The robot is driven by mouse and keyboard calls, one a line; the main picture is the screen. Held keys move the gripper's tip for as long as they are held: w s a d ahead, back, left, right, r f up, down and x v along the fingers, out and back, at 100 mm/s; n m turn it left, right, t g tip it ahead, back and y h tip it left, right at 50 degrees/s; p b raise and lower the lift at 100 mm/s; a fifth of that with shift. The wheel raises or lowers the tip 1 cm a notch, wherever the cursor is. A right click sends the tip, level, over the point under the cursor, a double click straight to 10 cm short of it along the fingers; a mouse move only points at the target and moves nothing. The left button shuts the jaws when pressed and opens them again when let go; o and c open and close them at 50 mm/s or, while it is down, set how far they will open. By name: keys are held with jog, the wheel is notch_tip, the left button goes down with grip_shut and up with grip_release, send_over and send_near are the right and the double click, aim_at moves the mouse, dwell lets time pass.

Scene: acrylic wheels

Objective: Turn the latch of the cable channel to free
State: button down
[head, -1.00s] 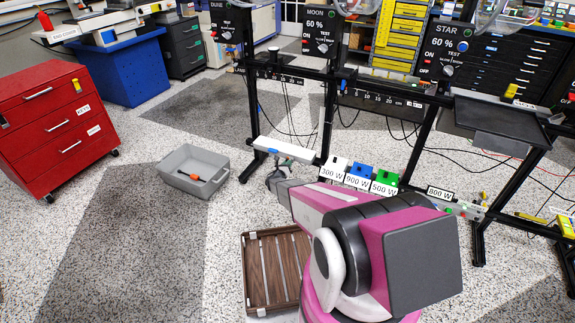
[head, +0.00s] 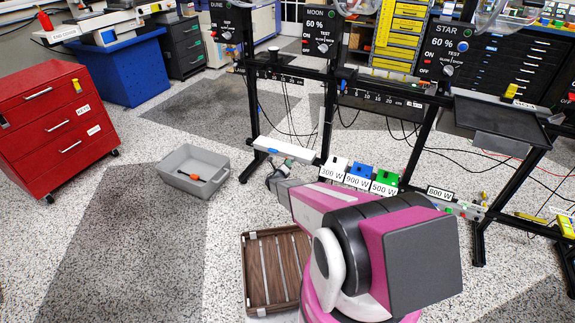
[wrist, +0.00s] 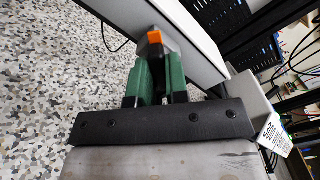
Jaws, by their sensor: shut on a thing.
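The cable channel is the long white box (head: 283,150) low on the black stand in the head view. In the wrist view its white body (wrist: 190,35) runs diagonally past my fingertips. The orange latch (wrist: 155,37) shows at the tips of my green fingers. My gripper (wrist: 160,55) is shut on the latch. The fingers hide most of the latch, so its exact turn is hard to tell. In the head view my gripper (head: 273,177) is small, beside the channel's lower side, and the latch cannot be made out there.
White, blue and green power boxes (head: 360,177) stand right of the channel. A grey bin (head: 193,160) with an orange-handled tool and a brown slatted crate (head: 247,272) lie on the floor. Cables hang behind the stand.

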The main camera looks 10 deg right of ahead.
jog(key=n, duration=0.3)
jog(key=shift+s, duration=0.1)
jog(key=n, duration=0.4)
jog(key=c, duration=1)
grip_release()
jog(key=v, duration=0.7)
